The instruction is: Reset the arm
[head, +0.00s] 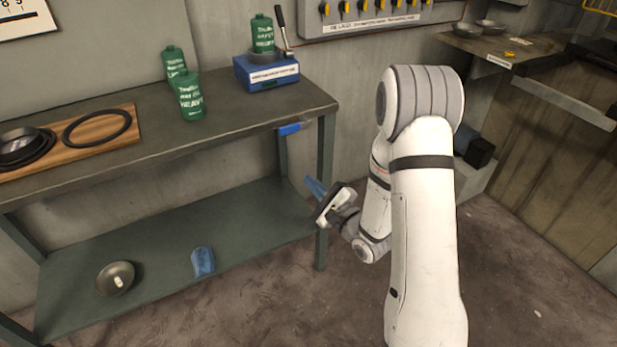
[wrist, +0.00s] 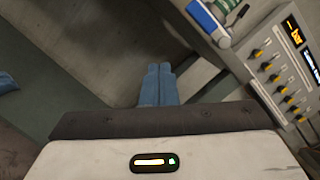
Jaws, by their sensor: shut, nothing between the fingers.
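My white arm stands folded at the right of the head view, in front of the workbench's right end. My gripper (head: 309,181) has blue fingers and is close to the bench's right front leg, below the tabletop. In the wrist view the two blue fingers (wrist: 159,68) lie side by side, shut with nothing between them.
The bench top (head: 225,110) holds green bottles (head: 190,95), a blue device (head: 266,72) and a wooden board (head: 90,140). A bowl (head: 115,279) and a blue item (head: 203,262) lie on the lower shelf. A control panel (head: 375,12) is on the wall. Floor shows around my arm.

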